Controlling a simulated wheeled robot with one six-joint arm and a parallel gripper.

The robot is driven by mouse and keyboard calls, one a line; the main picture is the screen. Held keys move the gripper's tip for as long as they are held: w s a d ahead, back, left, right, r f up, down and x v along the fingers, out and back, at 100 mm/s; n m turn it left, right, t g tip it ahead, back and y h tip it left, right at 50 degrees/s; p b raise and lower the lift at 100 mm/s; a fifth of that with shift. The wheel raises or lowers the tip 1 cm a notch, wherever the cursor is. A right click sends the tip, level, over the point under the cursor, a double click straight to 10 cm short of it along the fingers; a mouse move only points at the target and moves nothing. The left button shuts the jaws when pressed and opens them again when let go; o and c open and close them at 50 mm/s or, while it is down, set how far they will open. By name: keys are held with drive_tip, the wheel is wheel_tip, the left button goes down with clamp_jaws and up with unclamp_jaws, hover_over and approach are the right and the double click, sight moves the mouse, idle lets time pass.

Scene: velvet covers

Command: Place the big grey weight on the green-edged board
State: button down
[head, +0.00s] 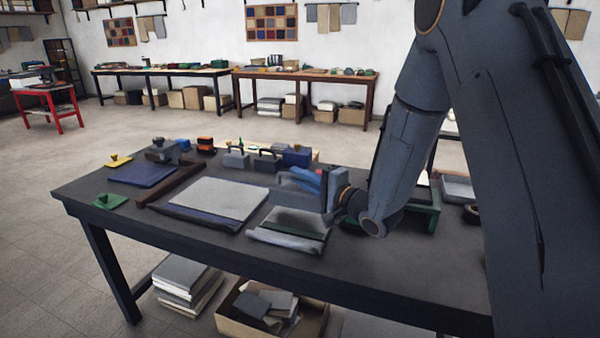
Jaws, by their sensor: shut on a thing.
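My gripper (312,182) is above the table's middle, with its blue fingers pointing left. It is shut on a grey block that looks like the big grey weight (287,190); the fingers partly hide it. The weight is over the far part of the green-edged board (270,236), a small pale grey board with a dark green band. A dark shadow lies on the board under the weight. The weight seems to be above the board, but the gap is hard to judge.
A larger pale board with a blue edge (215,200) lies just left. A dark wooden bar (170,187), a blue pad (142,174), and yellow (118,161) and green (110,201) knobbed pieces lie further left. Handled blocks (236,158) stand behind. A green stand (425,214) is at right.

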sight(300, 190)
drive_tip(key=shift+w+f, duration=0.1)
drive_tip(key=shift+f, duration=1.65)
drive_tip(key=shift+f, duration=0.15)
drive_tip(key=c, duration=1.8)
unclamp_jaws()
drive_tip(key=shift+f, duration=0.25)
drive_tip(key=shift+r, duration=0.1)
drive_tip(key=b+v, duration=0.1)
drive_tip(key=v, duration=1.1)
drive_tip(key=shift+r, duration=0.1)
